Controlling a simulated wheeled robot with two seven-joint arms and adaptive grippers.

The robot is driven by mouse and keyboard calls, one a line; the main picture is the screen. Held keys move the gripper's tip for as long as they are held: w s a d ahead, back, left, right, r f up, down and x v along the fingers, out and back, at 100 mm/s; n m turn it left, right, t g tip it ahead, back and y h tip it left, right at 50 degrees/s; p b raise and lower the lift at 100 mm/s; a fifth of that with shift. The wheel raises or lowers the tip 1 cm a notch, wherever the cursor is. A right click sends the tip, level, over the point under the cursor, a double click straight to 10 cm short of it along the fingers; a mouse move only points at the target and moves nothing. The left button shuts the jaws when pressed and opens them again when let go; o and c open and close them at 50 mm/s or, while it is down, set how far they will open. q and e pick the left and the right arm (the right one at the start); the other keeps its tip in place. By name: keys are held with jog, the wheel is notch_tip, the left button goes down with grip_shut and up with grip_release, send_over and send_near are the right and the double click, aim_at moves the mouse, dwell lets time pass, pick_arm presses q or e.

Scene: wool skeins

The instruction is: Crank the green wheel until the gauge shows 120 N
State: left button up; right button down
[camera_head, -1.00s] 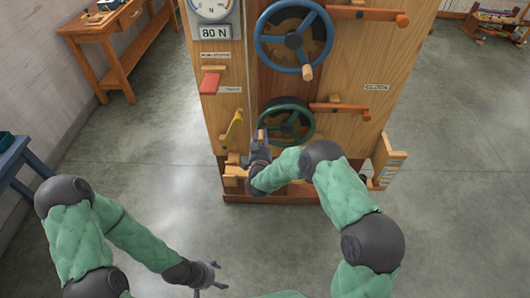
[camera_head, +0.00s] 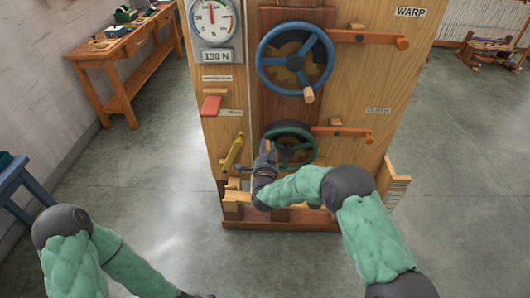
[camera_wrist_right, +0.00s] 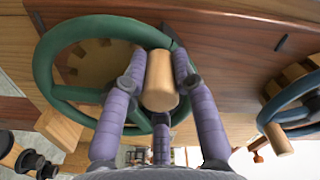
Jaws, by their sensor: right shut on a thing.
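The green wheel (camera_head: 313,150) is mounted low on the wooden frame; it also fills much of the right wrist view (camera_wrist_right: 44,68). My right gripper (camera_head: 266,151) is at the wheel's left side. In the right wrist view, its purple fingers (camera_wrist_right: 160,76) are closed around the wheel's wooden crank handle (camera_wrist_right: 160,82). In the head view the gripper hides the handle. The gauge (camera_head: 212,20) is at the top left of the frame, its red needle pointing nearly straight up. The display (camera_head: 216,56) below it appears to read 130 N.
A larger blue wheel (camera_head: 329,62) with its own handle (camera_head: 309,95) sits above the green one. Wooden levers (camera_head: 342,133) stick out to the right. A red tab (camera_head: 210,106) and yellow lever (camera_head: 233,152) are at left.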

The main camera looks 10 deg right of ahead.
jog(key=shift+w+d+r, duration=0.1)
jog(key=shift+d+r, duration=0.15)
jog(key=shift+r, duration=0.4)
jog(key=c, duration=1)
grip_release()
jog(key=shift+f, duration=0.25)
jog(key=shift+s, duration=0.2)
jog(key=v, duration=1.1)
jog(key=shift+s+a, duration=0.2)
jog(key=shift+s, duration=0.15)
